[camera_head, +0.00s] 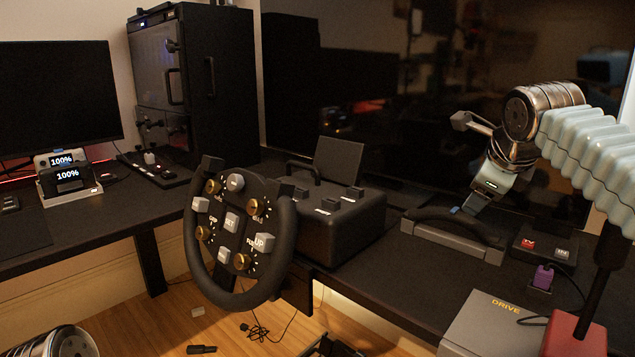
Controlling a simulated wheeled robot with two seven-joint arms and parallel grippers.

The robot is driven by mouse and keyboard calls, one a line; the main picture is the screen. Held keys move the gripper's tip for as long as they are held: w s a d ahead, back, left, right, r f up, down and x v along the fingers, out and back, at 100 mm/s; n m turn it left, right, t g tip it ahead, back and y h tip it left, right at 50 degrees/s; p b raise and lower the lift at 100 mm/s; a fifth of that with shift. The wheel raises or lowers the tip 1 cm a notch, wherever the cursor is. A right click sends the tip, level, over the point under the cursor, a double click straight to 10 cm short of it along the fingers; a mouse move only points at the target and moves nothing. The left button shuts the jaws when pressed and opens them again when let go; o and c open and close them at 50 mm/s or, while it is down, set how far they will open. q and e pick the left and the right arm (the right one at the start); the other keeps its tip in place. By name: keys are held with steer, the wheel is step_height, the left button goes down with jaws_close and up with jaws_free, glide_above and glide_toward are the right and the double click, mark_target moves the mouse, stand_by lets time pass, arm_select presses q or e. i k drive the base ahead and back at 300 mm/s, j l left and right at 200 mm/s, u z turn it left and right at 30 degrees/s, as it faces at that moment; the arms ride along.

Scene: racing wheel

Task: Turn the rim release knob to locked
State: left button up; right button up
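The racing wheel (277,277) has a black rim and stands tilted at the desk edge. Its face carries several brass knobs, one at the upper right (253,207) and one at the bottom (242,262), and grey buttons, one marked UP (264,242). I cannot tell which control is the rim release knob, or whether it shows at all. A black box (335,222) sits behind the wheel. My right gripper (470,207) points down at a black curved handle on a grey base (450,239), well right of the wheel. Its finger opening is unclear. My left gripper is outside the view.
A monitor (55,95) and a small display dock (68,180) stand on the left desk. A black cabinet (225,85) is behind. A grey DRIVE box (497,325), a red block (573,337) and a purple piece (543,277) occupy the right front.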

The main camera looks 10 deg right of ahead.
mark_target(235, 183)
steer(key=k+j, duration=0.8)
